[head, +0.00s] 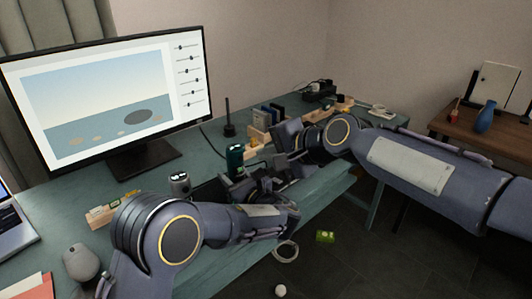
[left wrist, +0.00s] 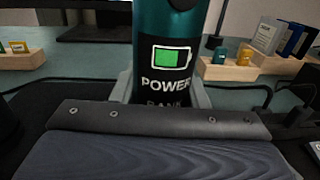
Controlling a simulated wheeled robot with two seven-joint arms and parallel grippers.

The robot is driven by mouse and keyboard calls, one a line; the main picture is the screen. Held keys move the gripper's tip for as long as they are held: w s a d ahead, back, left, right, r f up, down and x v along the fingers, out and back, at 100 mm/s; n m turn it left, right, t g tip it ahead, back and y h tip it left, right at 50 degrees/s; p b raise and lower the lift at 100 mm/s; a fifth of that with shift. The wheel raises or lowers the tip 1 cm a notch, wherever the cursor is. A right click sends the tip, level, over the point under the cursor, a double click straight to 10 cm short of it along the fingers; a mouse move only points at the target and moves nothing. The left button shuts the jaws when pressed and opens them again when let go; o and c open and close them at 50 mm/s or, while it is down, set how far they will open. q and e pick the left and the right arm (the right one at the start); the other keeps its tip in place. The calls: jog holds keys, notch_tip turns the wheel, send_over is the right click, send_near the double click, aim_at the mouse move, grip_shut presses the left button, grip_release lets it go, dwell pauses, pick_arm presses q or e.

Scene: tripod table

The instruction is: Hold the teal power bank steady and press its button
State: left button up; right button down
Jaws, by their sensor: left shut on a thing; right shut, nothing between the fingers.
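The teal power bank (head: 235,155) stands upright at the table's front part in the head view. In the left wrist view the power bank (left wrist: 178,25) fills the middle, with a green battery picture and the words POWER BANK on a black label. My left gripper (head: 237,180) is shut on its lower part, with a finger on either side in the left wrist view (left wrist: 165,92). My right gripper (head: 258,172) is shut and empty, close to the right of the power bank. I cannot tell whether it touches it. The button cannot be made out.
A monitor (head: 112,88) stands at the back left. A silver cylinder (head: 179,183) is left of the power bank. Wooden holders (head: 262,139) with small items stand behind. A mouse (head: 82,262) lies front left. A green item (head: 325,237) lies on the floor.

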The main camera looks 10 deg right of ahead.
pick_arm(q)
jog(key=shift+a, duration=0.1)
jog(key=o, duration=1.3)
jog(key=shift+o, duration=0.2)
jog(key=shift+s, duration=0.1)
